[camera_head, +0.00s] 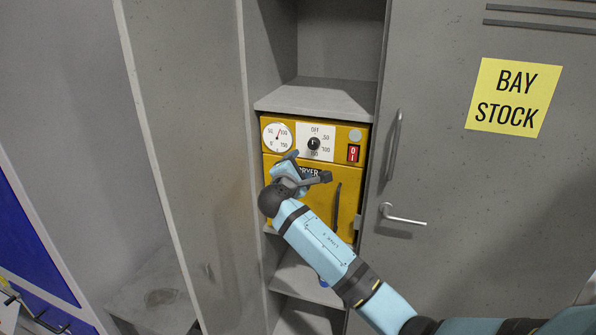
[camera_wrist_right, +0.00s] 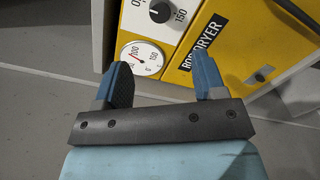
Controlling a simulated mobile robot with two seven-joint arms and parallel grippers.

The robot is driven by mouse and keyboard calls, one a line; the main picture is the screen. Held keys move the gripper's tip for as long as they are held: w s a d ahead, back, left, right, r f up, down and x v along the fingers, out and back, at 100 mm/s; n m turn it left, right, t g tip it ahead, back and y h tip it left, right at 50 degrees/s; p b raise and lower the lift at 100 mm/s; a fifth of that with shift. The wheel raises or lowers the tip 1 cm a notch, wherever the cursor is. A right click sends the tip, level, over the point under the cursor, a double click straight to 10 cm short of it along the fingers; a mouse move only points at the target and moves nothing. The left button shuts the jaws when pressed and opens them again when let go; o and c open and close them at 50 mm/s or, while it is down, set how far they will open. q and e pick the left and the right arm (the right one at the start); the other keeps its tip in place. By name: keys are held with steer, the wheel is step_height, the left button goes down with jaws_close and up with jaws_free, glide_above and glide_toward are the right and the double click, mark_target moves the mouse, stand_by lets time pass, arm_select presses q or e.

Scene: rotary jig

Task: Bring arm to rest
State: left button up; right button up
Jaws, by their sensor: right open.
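My right arm reaches up from the lower right in the head view. Its gripper (camera_head: 308,167) is in front of a yellow rod dryer (camera_head: 288,200) on a locker shelf, just below the dryer's black knob (camera_head: 314,143). In the right wrist view the two blue fingers of the gripper (camera_wrist_right: 162,76) are spread with nothing between them. The knob (camera_wrist_right: 160,12) and the round white gauge (camera_wrist_right: 143,57) lie beyond the fingertips. Whether the gripper touches the dryer cannot be told. My left gripper is not in view.
A grey door (camera_head: 185,130) stands left of the dryer. The right locker door (camera_head: 450,190) has a lever handle (camera_head: 403,216) and a yellow "BAY STOCK" sign (camera_head: 514,97). A red switch (camera_head: 353,153) is on the dryer's panel. A shelf (camera_head: 315,97) lies just above the dryer.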

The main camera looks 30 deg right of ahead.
steer(key=shift+s+a, duration=0.1)
steer(key=shift+a, duration=0.05)
stand_by(0.3)
steer(key=s+a+f+y, duration=0.3)
steer(key=s+f, duration=0.2)
steer(key=f, duration=0.3)
steer(key=s+a+f+m+y, duration=0.1)
steer(key=s+a+f+y, duration=0.3)
steer(key=f, duration=0.5)
steer(key=s+a+f+y, duration=0.3)
steer(key=s+f, duration=0.2)
steer(key=f, duration=0.3)
steer(key=s+a+f+m+y, duration=0.2)
steer(key=s+a+f+m, duration=0.1)
steer(key=s, duration=0.5)
steer(key=s+a+f+m+y, duration=0.2)
steer(key=s+a+f+m, duration=0.1)
steer(key=s, duration=0.6)
steer(key=s+a+f+m+y, duration=0.3)
steer(key=s+m, duration=0.1)
steer(key=s, duration=0.5)
steer(key=shift+a+f+g, duration=0.3)
steer(key=shift+f, duration=0.05)
steer(key=shift+w, duration=0.1)
